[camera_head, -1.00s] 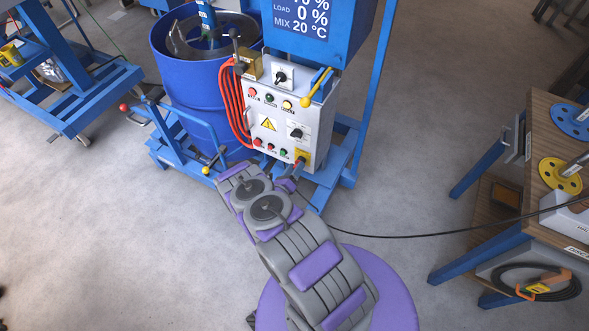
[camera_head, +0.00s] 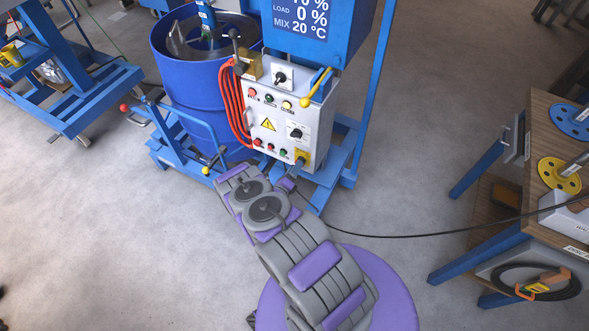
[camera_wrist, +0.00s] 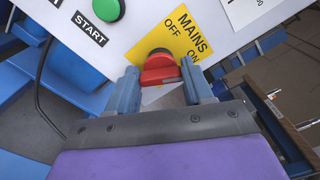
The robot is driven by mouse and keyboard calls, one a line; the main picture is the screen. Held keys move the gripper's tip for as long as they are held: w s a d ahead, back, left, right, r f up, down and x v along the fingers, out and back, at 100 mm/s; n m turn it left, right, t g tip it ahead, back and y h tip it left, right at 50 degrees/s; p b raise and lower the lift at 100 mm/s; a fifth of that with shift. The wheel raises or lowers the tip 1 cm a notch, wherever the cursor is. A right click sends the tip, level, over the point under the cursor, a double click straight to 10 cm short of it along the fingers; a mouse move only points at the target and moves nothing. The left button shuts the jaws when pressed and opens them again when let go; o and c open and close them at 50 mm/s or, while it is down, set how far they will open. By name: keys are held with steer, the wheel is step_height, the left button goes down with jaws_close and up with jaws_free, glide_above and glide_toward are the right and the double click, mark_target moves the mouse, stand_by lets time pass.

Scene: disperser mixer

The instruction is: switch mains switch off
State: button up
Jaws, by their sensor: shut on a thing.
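The mains switch (camera_wrist: 159,66) is a red rotary knob on a yellow plate (camera_wrist: 184,34) marked MAINS, OFF and ON. In the wrist view the plate appears tilted clockwise. I cannot tell for certain which mark the knob points to. In the head view the yellow plate (camera_head: 302,155) sits at the lower right corner of the white control box, with my gripper (camera_head: 297,170) at it; the knob is mostly hidden there.
A green START button (camera_wrist: 108,9) is close to the left of the plate. The control box (camera_head: 268,140) carries several other buttons and rotary switches. A blue drum (camera_head: 195,90) stands to its left. A black cable (camera_head: 420,234) runs right towards a wooden bench (camera_head: 540,120).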

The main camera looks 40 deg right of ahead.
steer(key=shift+a+f+n+b, duration=0.1)
steer(key=shift+f+n+b, duration=0.1)
steer(key=shift+n, duration=2.25)
steer(key=shift+f+n+b, duration=0.15)
steer(key=shift+n, duration=2.35)
steer(key=shift+a+f+n+b, duration=0.1)
steer(key=shift+f+n+b, duration=0.1)
steer(key=shift+n, duration=2.25)
steer(key=o, duration=0.7)
steer(key=shift+d, duration=0.1)
steer(key=o, duration=0.3)
steer(key=shift+r, duration=0.15)
steer(key=shift+o, duration=0.2)
steer(key=v, duration=1.7)
